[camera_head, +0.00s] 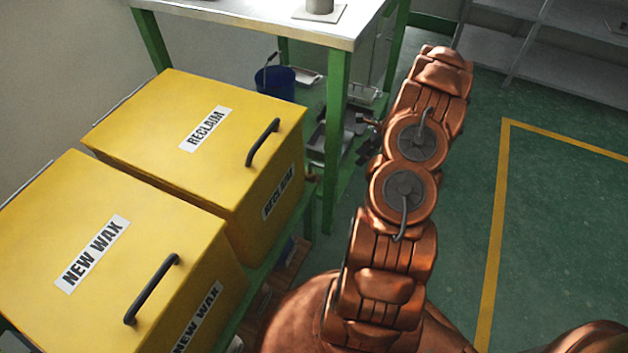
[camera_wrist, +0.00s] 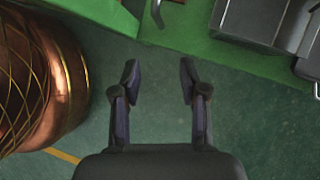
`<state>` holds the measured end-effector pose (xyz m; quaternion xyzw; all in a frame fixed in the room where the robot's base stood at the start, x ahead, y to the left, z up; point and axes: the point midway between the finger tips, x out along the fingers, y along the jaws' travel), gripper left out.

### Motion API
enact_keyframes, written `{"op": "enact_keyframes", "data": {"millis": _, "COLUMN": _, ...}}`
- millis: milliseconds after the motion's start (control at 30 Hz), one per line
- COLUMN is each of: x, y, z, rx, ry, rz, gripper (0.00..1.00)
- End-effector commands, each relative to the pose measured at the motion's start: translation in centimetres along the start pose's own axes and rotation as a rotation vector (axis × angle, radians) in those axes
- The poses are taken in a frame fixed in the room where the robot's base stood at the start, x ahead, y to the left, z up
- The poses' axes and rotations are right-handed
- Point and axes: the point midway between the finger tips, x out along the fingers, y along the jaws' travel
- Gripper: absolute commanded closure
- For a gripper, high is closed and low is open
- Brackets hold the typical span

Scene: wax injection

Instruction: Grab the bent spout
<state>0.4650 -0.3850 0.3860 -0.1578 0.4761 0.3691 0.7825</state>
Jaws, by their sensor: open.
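My gripper (camera_wrist: 158,76) is open in the wrist view, with nothing between its two fingers and green floor below. A small bent metal piece (camera_wrist: 157,12) shows at the top edge of the wrist view, beyond the fingertips and apart from them. It is cut off by the frame, and I cannot tell for certain that it is the bent spout. In the head view my arm hides part of the bench's lower shelf, and I cannot make out a spout there.
A grey metal container (camera_wrist: 262,20) stands on the green shelf (camera_wrist: 190,35) in the wrist view. Open floor (camera_head: 560,210) is at right.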

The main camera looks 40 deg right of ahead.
Motion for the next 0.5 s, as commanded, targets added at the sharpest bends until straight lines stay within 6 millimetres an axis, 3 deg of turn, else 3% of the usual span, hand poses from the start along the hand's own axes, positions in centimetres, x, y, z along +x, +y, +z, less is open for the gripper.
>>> {"op": "enact_keyframes", "data": {"millis": 33, "x": 2.9, "y": 0.3, "z": 0.9, "rx": 0.034, "ry": -0.091, "rz": 0.013, "gripper": 0.56}}
{"op": "enact_keyframes", "data": {"millis": 100, "x": 5.4, "y": 0.5, "z": 2.9, "rx": 0.077, "ry": -0.221, "rz": 0.023, "gripper": 0.56}}
{"op": "enact_keyframes", "data": {"millis": 267, "x": 9.5, "y": 0.2, "z": 5.9, "rx": 0.203, "ry": -0.53, "rz": 0.018, "gripper": 0.56}}
{"op": "enact_keyframes", "data": {"millis": 333, "x": 10.8, "y": 0.1, "z": 6.0, "rx": 0.281, "ry": -0.671, "rz": 0.011, "gripper": 0.56}}
{"op": "enact_keyframes", "data": {"millis": 500, "x": 11.4, "y": 0.9, "z": 4.0, "rx": 0.453, "ry": -0.928, "rz": 0.004, "gripper": 0.56}}
